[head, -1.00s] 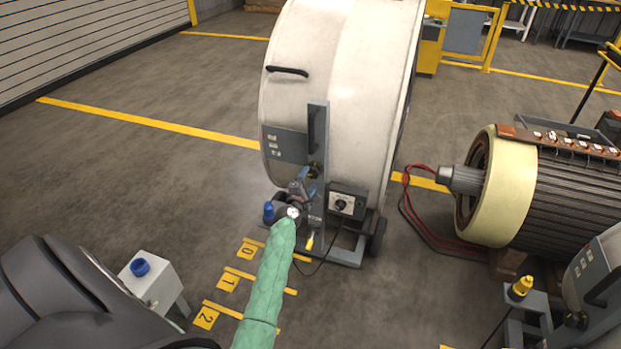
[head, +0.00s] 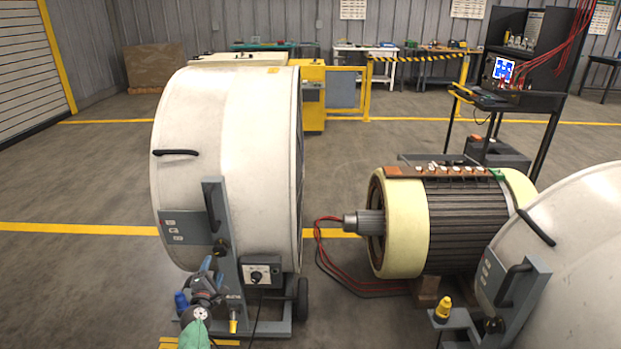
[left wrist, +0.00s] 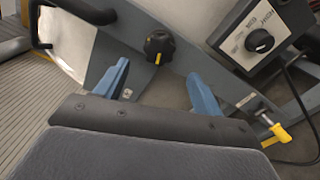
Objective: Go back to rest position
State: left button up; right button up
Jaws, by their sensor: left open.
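My left gripper (head: 211,268) is at the front of the left rotor stand (head: 228,240), just below its black knob (head: 221,247). In the left wrist view its two blue fingers (left wrist: 160,82) are apart with nothing between them. The knob, with its yellow mark, shows just beyond the fingertips (left wrist: 159,46); it looks apart from them, though the exact gap is hard to tell. The green sleeve of my left arm (head: 195,335) shows only at the bottom edge. My right gripper is not in view.
A large white drum (head: 225,150) is on the left stand. A control box (head: 262,273) and a yellow-handled clamp (left wrist: 279,133) are beside my gripper. A ribbed motor (head: 455,220) stands to the right, with red cables (head: 335,270) on the floor. Floor at the left is open.

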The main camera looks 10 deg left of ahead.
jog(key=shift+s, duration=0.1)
pick_arm(q)
jog(key=s+d+r+m+g+h+p, duration=0.15)
jog(key=s+d+m+g+h, duration=0.25)
jog(key=d+m, duration=0.65)
jog(key=s+d+r+m+g+h, duration=0.25)
jog(key=s+d+m+g, duration=0.2)
jog(key=d+m, duration=0.6)
jog(key=s+d+m+g+p, duration=0.2)
jog(key=s+d, duration=0.3)
jog(key=s, duration=0.7)
jog(key=s+d+m+g+p, duration=0.2)
jog(key=s+d, duration=0.3)
jog(key=s, duration=0.7)
jog(key=s+d+m+g+p, duration=0.1)
jog(key=s+d, duration=0.4)
jog(key=s, duration=0.7)
jog(key=shift+s+d+m+g+p, duration=0.15)
jog(key=shift+m+g+p, duration=0.25)
jog(key=shift+g+p, duration=0.35)
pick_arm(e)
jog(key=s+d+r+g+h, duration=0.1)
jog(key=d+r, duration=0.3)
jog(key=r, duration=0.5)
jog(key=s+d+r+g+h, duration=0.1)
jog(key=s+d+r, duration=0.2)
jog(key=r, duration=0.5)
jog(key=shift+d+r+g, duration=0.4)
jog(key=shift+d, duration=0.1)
